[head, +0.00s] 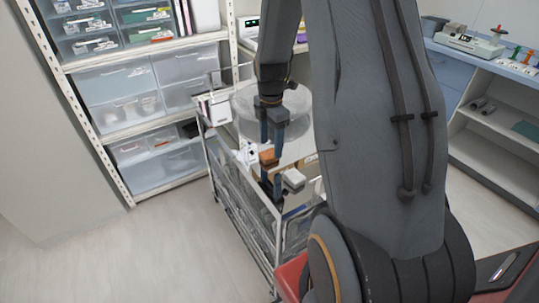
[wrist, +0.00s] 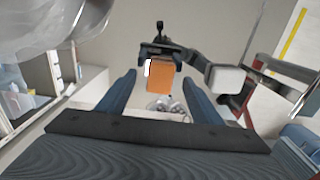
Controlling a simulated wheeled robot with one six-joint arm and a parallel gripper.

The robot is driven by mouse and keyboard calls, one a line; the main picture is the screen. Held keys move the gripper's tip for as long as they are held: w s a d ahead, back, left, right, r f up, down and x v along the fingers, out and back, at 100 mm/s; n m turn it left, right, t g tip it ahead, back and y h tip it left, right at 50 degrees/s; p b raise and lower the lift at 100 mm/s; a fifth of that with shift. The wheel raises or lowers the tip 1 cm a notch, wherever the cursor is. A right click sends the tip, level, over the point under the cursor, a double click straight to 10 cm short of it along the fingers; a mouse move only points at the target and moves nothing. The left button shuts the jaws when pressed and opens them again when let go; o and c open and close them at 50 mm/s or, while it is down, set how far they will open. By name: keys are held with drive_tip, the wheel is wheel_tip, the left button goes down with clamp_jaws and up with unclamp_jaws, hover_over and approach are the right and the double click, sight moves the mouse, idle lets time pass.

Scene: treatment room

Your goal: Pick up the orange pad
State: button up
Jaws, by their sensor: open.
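The orange pad (wrist: 162,76) is a small block in the middle of the wrist view, beside a dark bracket (wrist: 158,48). In the wrist view my gripper (wrist: 160,82) has one blue finger on each side of the pad's line, with gaps to both. I cannot tell how far the fingertips are above the pad. A whitish-grey pad (wrist: 226,78) sits to the right on a dark arm.
A wire-sided trolley (head: 243,222) stands below my gripper. A clear round container (head: 250,105) is close behind it. Drawer shelving (head: 125,90) stands at the left and a blue-topped counter (head: 490,65) at the right. The floor (head: 130,250) at front left is clear.

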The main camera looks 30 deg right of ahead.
sight(271, 152)
drive_tip(key=shift+f+p, duration=0.45)
drive_tip(key=shift+f, duration=1.2)
drive_tip(key=shift+s, duration=0.1)
drive_tip(key=shift+c, duration=0.2)
drive_tip(key=c, duration=1.2)
drive_tip(key=shift+r, duration=0.1)
drive_tip(key=shift+r+b, duration=1.3)
drive_tip(key=shift+r, duration=3.6)
